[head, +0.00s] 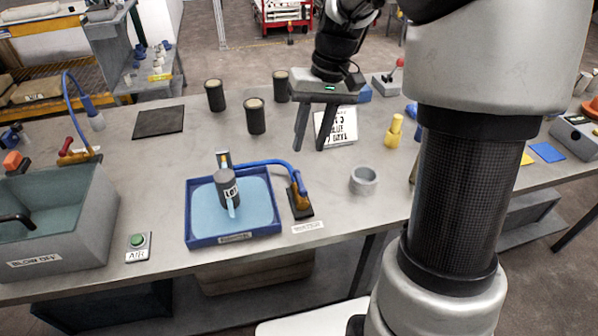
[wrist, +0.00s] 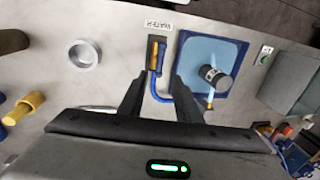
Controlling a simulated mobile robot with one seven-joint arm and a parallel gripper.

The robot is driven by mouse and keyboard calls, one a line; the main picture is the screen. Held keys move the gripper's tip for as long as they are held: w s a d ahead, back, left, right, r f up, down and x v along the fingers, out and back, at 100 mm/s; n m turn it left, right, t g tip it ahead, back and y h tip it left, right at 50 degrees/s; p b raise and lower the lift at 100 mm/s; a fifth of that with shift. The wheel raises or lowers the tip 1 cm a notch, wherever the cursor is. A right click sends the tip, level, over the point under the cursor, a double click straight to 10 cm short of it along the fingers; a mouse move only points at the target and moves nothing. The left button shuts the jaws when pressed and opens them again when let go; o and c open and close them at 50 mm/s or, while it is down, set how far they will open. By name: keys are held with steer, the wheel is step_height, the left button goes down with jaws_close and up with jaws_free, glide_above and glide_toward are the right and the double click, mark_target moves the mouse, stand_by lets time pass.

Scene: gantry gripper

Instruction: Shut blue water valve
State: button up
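The water valve (head: 299,192) has a brass-orange body on a dark base plate, to the right of the blue tray (head: 188,222); a blue hose (head: 262,163) arches from it to the tray's far side. Its blue handle is too small to make out clearly. In the wrist view the valve (wrist: 155,52) lies beyond my fingertips, by the label WATER (wrist: 158,25). My gripper (head: 311,142) is open and empty, fingers pointing down, above the table beyond the valve; the wrist view shows its two fingers (wrist: 160,82) apart.
Light blue water and a dark labelled cylinder (head: 227,188) are in the tray. Several black cylinders (head: 255,116) stand behind. A grey bin (head: 60,225) is at left.

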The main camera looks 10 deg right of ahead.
mark_target(300, 178)
steer(key=f, duration=0.3)
steer(key=a+f, duration=0.1)
steer(key=f, duration=0.3)
steer(key=a+f+b, duration=0.1)
steer(key=f, duration=0.2)
steer(key=shift+f, duration=0.25)
jaws_close()
